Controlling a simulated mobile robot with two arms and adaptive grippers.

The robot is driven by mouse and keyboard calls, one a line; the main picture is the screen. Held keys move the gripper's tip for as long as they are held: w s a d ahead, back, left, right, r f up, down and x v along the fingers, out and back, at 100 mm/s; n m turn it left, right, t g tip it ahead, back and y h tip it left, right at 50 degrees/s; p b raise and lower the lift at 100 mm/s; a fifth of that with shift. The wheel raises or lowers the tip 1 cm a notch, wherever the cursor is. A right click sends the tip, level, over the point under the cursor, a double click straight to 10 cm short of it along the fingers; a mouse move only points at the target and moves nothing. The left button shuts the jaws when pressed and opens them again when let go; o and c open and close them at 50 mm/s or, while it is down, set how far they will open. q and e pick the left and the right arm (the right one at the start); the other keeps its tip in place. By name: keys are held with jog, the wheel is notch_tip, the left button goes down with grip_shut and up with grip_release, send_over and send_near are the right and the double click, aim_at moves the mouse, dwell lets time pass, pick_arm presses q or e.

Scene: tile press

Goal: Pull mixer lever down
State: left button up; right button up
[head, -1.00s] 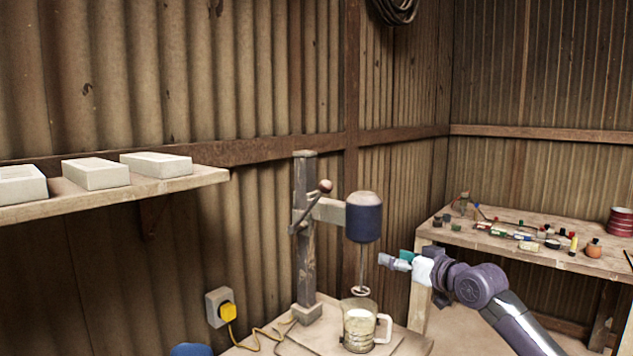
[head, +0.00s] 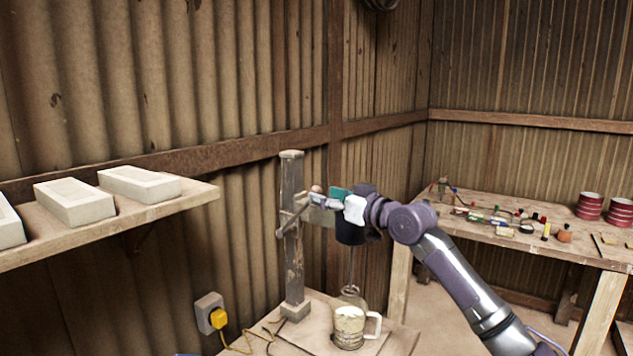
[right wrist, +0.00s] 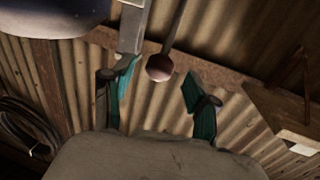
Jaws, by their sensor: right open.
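The mixer's post (head: 292,240) stands upright on a board, with a dark motor head (head: 349,234) partly hidden by my right gripper. The lever (head: 291,222) slants up to a brownish-red ball knob (head: 317,189). In the right wrist view the knob (right wrist: 160,67) shows in the gap between the fingertips or just beyond; contact cannot be told. My right gripper (head: 322,201) has teal finger pads and is open; its parted fingers also show in the right wrist view (right wrist: 158,86). A glass jug (head: 349,326) stands under the motor, the mixer's shaft reaching into it. My left gripper is not in view.
A wall shelf (head: 205,194) with pale blocks (head: 140,184) is on the left. A yellow plug (head: 218,318) sits in a wall socket. A side table (head: 590,250) with small parts and red tins (head: 590,206) stands on the right.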

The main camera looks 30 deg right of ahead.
aim_at(317, 191)
jog(key=shift+w+a+p, duration=0.2)
jog(key=shift+w+p, duration=0.05)
jog(key=shift+w, duration=0.65)
jog(key=shift+w+a+p, duration=0.15)
jog(key=shift+w+p, duration=0.1)
jog(key=shift+w, duration=0.6)
grip_shut()
